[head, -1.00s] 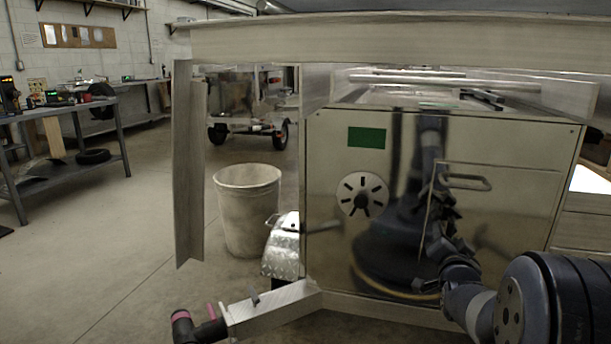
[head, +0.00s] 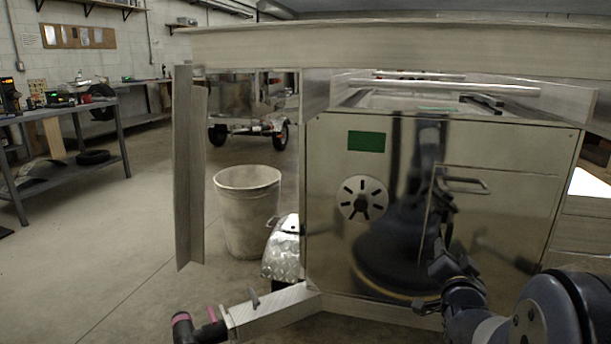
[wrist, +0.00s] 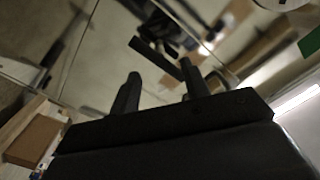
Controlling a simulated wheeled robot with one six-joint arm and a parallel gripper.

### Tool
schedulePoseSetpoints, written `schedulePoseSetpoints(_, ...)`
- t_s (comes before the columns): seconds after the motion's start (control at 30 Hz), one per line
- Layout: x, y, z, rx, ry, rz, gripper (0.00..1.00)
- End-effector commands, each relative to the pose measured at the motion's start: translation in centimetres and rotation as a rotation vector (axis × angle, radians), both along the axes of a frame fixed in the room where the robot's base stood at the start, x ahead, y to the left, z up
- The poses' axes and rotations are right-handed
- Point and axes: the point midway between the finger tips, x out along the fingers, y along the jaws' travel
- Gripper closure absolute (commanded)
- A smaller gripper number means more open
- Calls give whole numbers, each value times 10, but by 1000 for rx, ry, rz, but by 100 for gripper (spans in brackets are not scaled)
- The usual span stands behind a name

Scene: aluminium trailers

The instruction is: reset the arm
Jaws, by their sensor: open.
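My gripper (head: 442,262) is in front of the shiny metal cabinet on the trailer, at the lower right of the head view. It is dark and blends with its reflection there. In the wrist view my gripper (wrist: 160,82) shows two dark fingers standing apart, with nothing between them. A dark reflection of the arm shows in the cabinet face beyond them.
The cabinet (head: 330,250) has a drawer-like panel with a handle (head: 463,185), a round vent (head: 361,199) and a green label (head: 366,141). A metal beam (head: 380,45) crosses above. A bin (head: 247,210) stands left; the floor (head: 100,250) beyond is open.

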Motion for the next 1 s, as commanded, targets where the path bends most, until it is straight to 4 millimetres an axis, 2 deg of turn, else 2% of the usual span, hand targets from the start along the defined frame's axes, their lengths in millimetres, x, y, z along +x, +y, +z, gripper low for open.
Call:
schedulePoseSetpoints(0.1,20,-6,-2,0,0,0,56)
schedulePoseSetpoints(0.33,54,-16,-1,-9,3,-1,56)
schedulePoseSetpoints(1.0,52,-15,2,-531,155,0,56)
